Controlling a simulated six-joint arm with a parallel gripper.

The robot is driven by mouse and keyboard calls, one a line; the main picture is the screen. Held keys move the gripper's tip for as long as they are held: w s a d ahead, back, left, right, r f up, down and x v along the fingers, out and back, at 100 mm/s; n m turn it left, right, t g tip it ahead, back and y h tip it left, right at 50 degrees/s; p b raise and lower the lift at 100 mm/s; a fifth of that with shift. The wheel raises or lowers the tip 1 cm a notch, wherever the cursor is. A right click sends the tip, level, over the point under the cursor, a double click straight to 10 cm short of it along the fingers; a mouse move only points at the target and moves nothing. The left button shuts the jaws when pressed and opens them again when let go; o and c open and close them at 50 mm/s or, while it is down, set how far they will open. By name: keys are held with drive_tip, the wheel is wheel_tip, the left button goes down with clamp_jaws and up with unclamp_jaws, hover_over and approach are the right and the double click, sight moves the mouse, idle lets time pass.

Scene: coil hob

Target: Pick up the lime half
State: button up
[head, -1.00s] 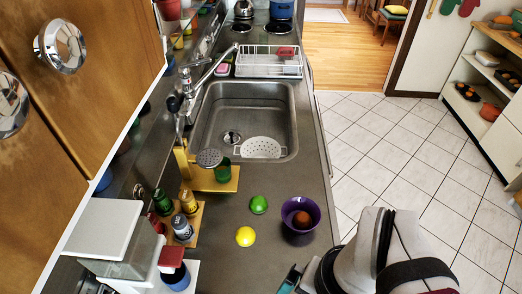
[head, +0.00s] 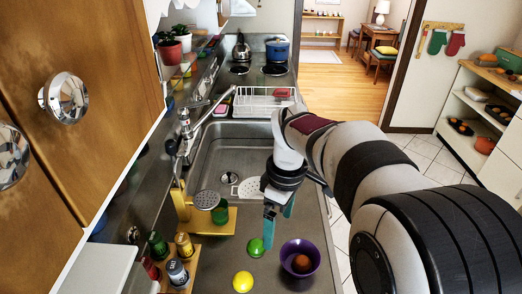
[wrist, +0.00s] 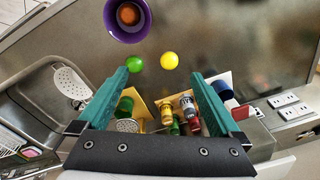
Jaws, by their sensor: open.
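The lime half (head: 256,248) is a small bright green rounded piece on the grey counter, left of a purple bowl. It also shows in the wrist view (wrist: 134,64), just beyond the tip of the left finger and inside the gap. My gripper (head: 277,232) has teal fingers pointing down. It is open and empty, above the counter near the lime half. In the wrist view my gripper (wrist: 160,74) has its fingers wide apart. I cannot tell the exact height of the fingertips over the counter.
The purple bowl (head: 299,262) holds a brown-orange round thing. A yellow lemon (head: 243,282) lies in front of the lime half. Bottles (head: 178,272) stand on a wooden stand to the left. The sink (head: 215,158) is behind.

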sight(256, 242)
drive_tip(key=w+a+f+n, duration=0.4)
drive_tip(key=w+f+n, duration=0.3)
drive_tip(key=w+n, duration=0.25)
drive_tip(key=shift+m+h, duration=0.25)
drive_tip(key=shift+h, duration=0.05)
drive_tip(key=f, duration=1)
drive_tip(key=a+f, duration=0.1)
drive_tip(key=f, duration=0.4)
drive_tip(key=shift+w+a+f, duration=0.1)
drive_tip(key=shift+w+f, duration=0.05)
drive_tip(key=shift+f, duration=0.15)
drive_tip(key=c, duration=1.3)
drive_tip(key=shift+c, duration=0.2)
drive_tip(key=shift+r, duration=0.15)
